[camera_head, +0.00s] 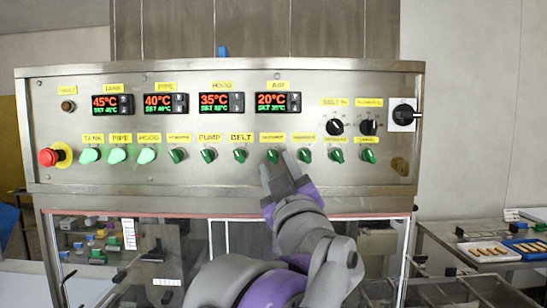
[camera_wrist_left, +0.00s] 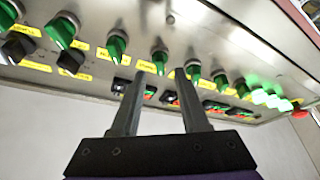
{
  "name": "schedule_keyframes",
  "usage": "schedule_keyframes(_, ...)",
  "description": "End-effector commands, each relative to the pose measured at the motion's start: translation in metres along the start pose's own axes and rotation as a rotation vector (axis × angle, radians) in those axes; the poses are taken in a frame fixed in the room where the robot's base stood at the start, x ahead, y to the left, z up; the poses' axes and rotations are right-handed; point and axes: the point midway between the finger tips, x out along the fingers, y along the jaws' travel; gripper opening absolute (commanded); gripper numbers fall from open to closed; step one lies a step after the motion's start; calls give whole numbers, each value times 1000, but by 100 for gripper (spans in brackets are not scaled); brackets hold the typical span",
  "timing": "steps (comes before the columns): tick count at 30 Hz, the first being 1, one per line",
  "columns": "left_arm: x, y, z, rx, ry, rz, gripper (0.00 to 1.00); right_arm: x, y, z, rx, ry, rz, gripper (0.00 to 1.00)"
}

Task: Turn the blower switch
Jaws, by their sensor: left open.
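A row of green rotary switches runs across the steel control panel (camera_head: 230,180). Most labels above them are too small to read, so I cannot tell which one says blower. My left gripper (camera_head: 278,163) reaches up from below, open, at the green switch (camera_head: 272,156) right of the BELT switch (camera_head: 240,155). In the left wrist view the two fingers (camera_wrist_left: 158,78) point at the panel, with that switch (camera_wrist_left: 160,60) seen between and just beyond their tips. I cannot tell whether they touch it. My right gripper is out of view.
Neighbouring green switches (camera_head: 304,155) sit close by. The TANK, PIPE and HOOD switches (camera_head: 117,156) are lit. A red emergency stop (camera_head: 48,157) is at far left, black knobs (camera_head: 335,127) and a black main switch (camera_head: 403,115) at right. Temperature displays (camera_head: 213,103) are above.

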Motion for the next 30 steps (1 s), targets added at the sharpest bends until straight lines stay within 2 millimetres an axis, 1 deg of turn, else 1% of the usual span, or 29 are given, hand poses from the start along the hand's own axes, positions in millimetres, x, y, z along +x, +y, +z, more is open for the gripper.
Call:
schedule_keyframes(1, 9, 0, -1, 2, 2, -2, 45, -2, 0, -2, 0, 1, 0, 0)
schedule_keyframes(3, 18, 0, -2, 1, 2, -1, 45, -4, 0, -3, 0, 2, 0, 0)
schedule_keyframes(6, 26, 0, -1, 1, 2, 0, 45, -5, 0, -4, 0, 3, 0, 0)
schedule_keyframes(10, 30, 0, 0, 1, 1, 0, 45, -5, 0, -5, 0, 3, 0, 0)
schedule_keyframes(17, 30, 0, 0, 0, 0, 1, 45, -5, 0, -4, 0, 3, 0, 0)
schedule_keyframes(18, 30, 0, 0, 0, 0, 1, 38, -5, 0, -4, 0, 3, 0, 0)
schedule_keyframes(20, 30, 0, 0, 0, 0, 1, 27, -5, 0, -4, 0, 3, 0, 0)
schedule_keyframes(24, 30, 0, 0, 0, 0, 1, 2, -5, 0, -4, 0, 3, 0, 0)
schedule_keyframes(25, 30, 0, 0, 0, 0, 1, 0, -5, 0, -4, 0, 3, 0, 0)
schedule_keyframes(30, 30, 0, 0, 0, 0, 1, 0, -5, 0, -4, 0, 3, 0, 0)
